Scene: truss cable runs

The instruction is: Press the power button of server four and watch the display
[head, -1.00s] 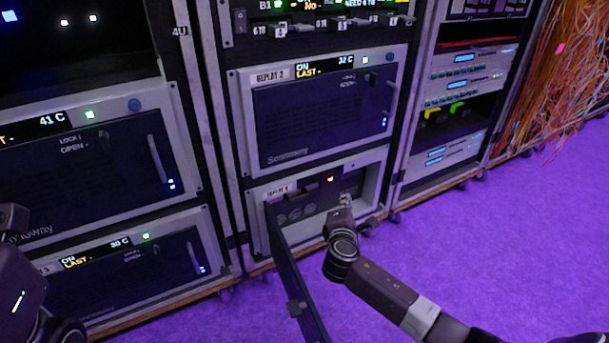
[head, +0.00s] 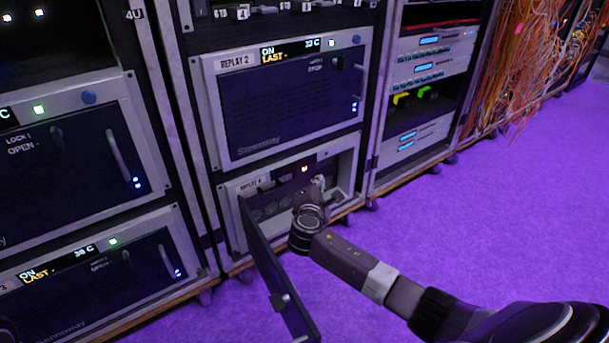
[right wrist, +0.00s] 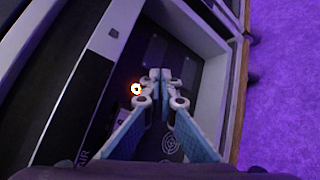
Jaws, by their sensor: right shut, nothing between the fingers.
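Server four, labelled REPLAY 4 (head: 250,186), is the lowest unit in the middle rack. Its dark front door (head: 272,275) stands open, swung out toward me. The display strip on its upper front looks dark, and I can read no text on it. A small orange light (head: 305,169) glows on its front; it also shows in the right wrist view (right wrist: 136,89). My right gripper (head: 318,182) is inside the server's front recess, close to the light. In the right wrist view its fingers (right wrist: 160,76) are shut and empty, just right of the light. Contact with a button cannot be made out. My left gripper is out of view.
REPLAY 2 (head: 291,100) sits above, its display reading ON. More servers stand in the left rack (head: 95,275). The open door juts out left of my right arm. Orange cables (head: 520,60) hang at the right. The purple floor (head: 480,220) is clear.

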